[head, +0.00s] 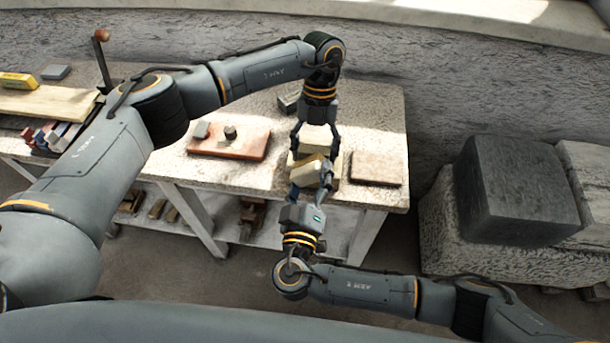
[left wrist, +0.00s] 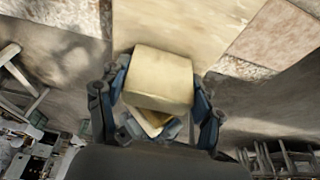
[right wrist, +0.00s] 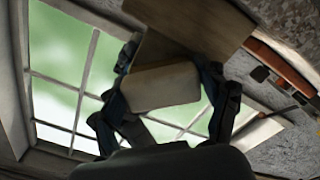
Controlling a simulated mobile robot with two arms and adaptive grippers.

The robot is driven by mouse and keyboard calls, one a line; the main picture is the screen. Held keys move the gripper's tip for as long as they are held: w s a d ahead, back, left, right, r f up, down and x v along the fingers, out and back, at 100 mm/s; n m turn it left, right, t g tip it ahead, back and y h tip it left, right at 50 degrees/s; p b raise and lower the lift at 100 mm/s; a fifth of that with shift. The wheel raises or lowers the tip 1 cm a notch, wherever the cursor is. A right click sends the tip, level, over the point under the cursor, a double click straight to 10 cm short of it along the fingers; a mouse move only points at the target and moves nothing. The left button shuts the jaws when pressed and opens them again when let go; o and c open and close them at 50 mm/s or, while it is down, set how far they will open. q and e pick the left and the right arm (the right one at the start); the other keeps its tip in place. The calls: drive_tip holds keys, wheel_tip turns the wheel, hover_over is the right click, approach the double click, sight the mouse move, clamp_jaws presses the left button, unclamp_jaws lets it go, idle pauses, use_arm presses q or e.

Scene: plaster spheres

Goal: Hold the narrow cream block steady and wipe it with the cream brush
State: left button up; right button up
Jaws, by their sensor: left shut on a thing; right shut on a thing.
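My left gripper (head: 317,140) reaches down from above and is shut on the narrow cream block (head: 318,134) over the right part of the table. The block's pale, blunt-edged face fills the middle of the left wrist view (left wrist: 158,78). My right gripper (head: 310,178) comes from the front and is shut on the cream brush (head: 307,172), just below and in front of the block. The brush is tilted in the head view, and its pale body shows in the right wrist view (right wrist: 160,86). The fingers hide parts of both; I cannot tell whether they touch.
A reddish board (head: 232,148) carrying a dark cylinder (head: 230,132) and a grey block (head: 202,130) lies left of the grippers. A tan slab (head: 377,168) lies close on the right. Large stone blocks (head: 515,190) stand beyond the table's right end.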

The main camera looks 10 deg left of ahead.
drive_tip(key=shift+d+r, duration=0.35)
drive_tip(key=shift+r, duration=0.1)
drive_tip(key=shift+w, duration=0.1)
use_arm(q)
drive_tip(key=shift+d+f, duration=0.1)
use_arm(e)
drive_tip(key=shift+r, duration=0.1)
